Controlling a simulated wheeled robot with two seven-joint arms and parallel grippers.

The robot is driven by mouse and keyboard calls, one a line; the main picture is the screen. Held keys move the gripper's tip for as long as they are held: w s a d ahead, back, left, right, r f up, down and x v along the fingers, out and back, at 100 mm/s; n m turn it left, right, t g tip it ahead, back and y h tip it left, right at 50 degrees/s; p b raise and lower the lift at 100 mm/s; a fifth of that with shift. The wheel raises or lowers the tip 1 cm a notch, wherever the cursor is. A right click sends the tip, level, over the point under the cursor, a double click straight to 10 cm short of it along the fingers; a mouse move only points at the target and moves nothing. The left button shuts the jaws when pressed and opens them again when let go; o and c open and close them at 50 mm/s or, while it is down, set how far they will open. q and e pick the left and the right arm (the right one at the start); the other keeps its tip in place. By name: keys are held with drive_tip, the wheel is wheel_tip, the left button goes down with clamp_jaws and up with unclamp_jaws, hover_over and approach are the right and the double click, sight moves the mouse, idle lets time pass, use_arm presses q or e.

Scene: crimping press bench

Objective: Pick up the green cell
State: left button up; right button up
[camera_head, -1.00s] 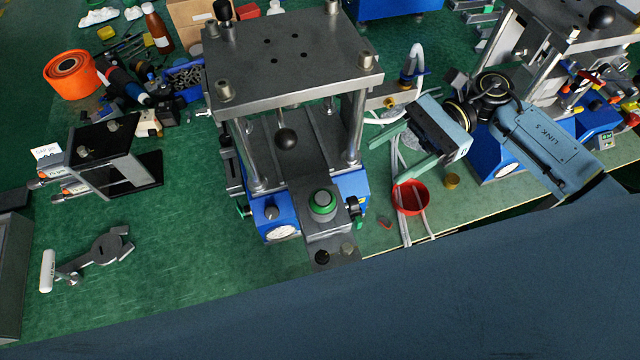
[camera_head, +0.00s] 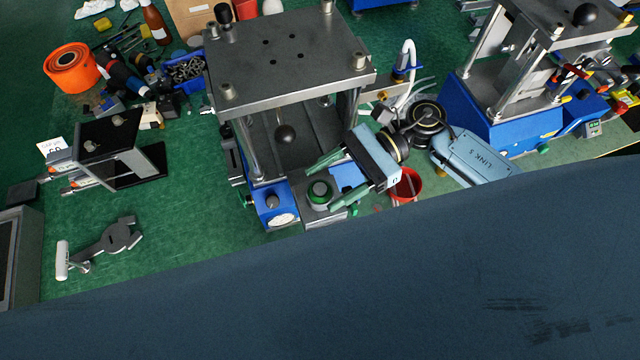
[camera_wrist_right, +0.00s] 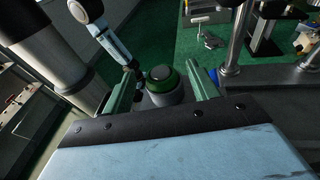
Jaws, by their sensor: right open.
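The green cell (camera_head: 319,189) is a small round piece with a green rim. It sits on a grey round seat at the front of the near press (camera_head: 290,60). My right gripper (camera_head: 322,187) is open, reaching in from the right, with its two green fingers on either side of the cell. In the right wrist view the cell (camera_wrist_right: 160,76) shows between the two fingers (camera_wrist_right: 162,74); I cannot tell whether either finger touches it. My left gripper is not in view.
Press posts and a black ball knob (camera_head: 285,134) stand just behind the cell. A red cup (camera_head: 406,187) is right of it. A second press (camera_head: 520,90) stands at the right, a black-and-grey stand (camera_head: 112,150) at the left.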

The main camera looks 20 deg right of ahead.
drive_tip(key=c, duration=1.1)
